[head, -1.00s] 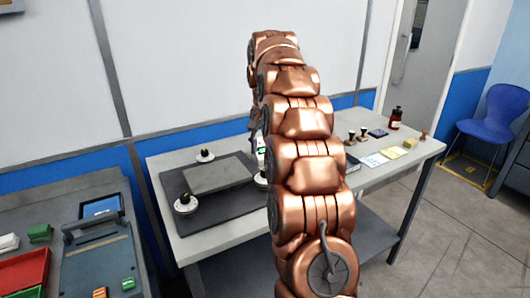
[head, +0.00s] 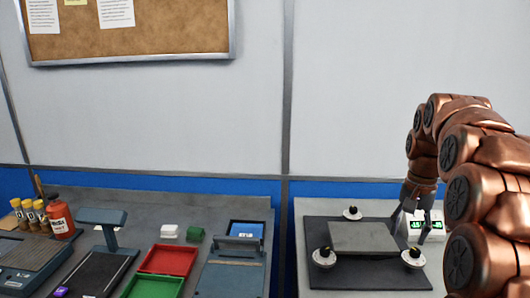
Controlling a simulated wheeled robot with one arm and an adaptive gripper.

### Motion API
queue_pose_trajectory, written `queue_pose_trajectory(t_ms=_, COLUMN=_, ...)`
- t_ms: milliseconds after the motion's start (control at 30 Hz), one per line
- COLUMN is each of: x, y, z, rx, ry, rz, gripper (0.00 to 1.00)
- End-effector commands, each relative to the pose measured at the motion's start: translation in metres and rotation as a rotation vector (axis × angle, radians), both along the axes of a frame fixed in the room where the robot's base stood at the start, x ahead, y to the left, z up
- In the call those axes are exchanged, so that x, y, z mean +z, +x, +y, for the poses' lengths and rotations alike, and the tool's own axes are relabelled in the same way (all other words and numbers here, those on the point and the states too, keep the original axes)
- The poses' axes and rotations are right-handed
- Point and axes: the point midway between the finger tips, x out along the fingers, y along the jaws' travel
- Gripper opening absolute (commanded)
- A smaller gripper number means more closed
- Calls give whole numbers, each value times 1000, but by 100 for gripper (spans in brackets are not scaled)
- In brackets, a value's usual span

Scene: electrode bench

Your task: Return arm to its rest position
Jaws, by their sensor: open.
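My copper-coloured arm fills the right side of the head view and curves down to my gripper (head: 411,226). The gripper points down, open, with its dark fingers spread, at the right of the grey plate (head: 365,237). A small white box with green digits (head: 425,224) sits just behind or between the fingers; whether they touch it cannot be told. I see nothing held in the gripper.
The plate lies on a dark mat (head: 330,276) with several round black-and-white knobs around it, one (head: 413,257) close below my gripper. A left bench carries red (head: 168,260) and green trays, devices and a red bottle (head: 60,218).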

Motion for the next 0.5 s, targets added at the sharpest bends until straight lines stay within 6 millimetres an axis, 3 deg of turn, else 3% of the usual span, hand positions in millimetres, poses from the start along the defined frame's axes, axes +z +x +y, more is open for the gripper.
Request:
queue_pose_trajectory(t_ms=200, x=10, y=-45, z=48, rx=134, ry=10, rz=19, gripper=54)
queue_pose_trajectory(t_ms=500, x=8, y=-117, z=102, rx=304, ry=21, rz=46, gripper=54)
